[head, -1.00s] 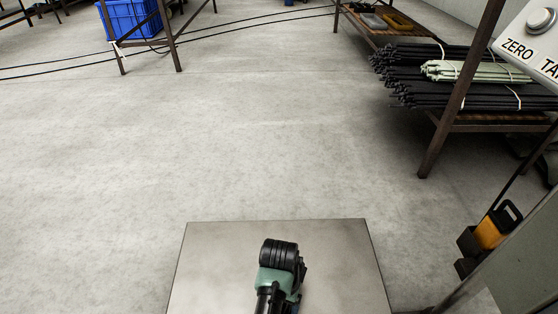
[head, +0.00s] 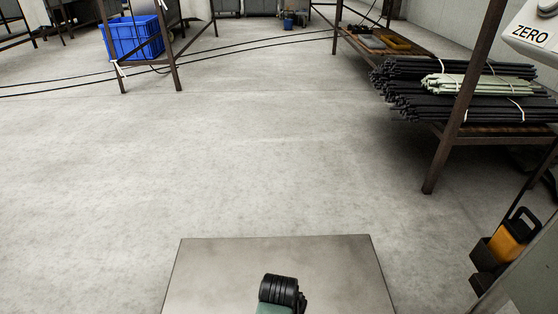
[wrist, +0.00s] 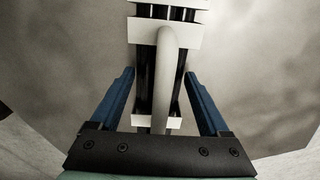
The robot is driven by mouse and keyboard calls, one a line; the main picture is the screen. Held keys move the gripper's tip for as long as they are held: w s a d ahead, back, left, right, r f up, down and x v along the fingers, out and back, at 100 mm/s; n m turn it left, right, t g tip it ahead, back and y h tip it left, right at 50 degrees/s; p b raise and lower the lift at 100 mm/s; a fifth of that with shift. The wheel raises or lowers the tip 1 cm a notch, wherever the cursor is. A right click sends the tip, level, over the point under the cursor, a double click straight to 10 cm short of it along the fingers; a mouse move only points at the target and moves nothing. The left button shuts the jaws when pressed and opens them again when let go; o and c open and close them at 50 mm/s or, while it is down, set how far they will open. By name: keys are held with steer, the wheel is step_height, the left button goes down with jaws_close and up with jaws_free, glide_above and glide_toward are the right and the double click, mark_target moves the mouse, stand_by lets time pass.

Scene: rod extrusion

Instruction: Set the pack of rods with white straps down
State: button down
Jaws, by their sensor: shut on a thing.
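The pack of dark rods (wrist: 151,62) with white straps (wrist: 143,32) runs up the middle of the wrist view, and a pale, rounded bar lies along it. My gripper (wrist: 160,73) has its blue fingers on either side of the pack and is shut on it. A smooth grey metal surface shows behind the pack; I cannot tell whether the pack touches it. In the head view the pack and fingers are hidden; only a dark joint of my arm shows over the metal plate (head: 215,275).
A rack at the right holds black rod bundles (head: 415,85) and a pale green bundle (head: 460,85); its brown post (head: 440,165) reaches the floor. A blue crate (head: 130,38) sits at the back left. Cables cross the floor beyond a wide bare area. A yellow-black thing (head: 514,236) is at right.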

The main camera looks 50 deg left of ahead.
jaws_free()
step_height(320, 180, up, 12)
steer(key=p, duration=0.8)
steer(key=shift+r+p, duration=0.1)
steer(key=shift+p, duration=0.2)
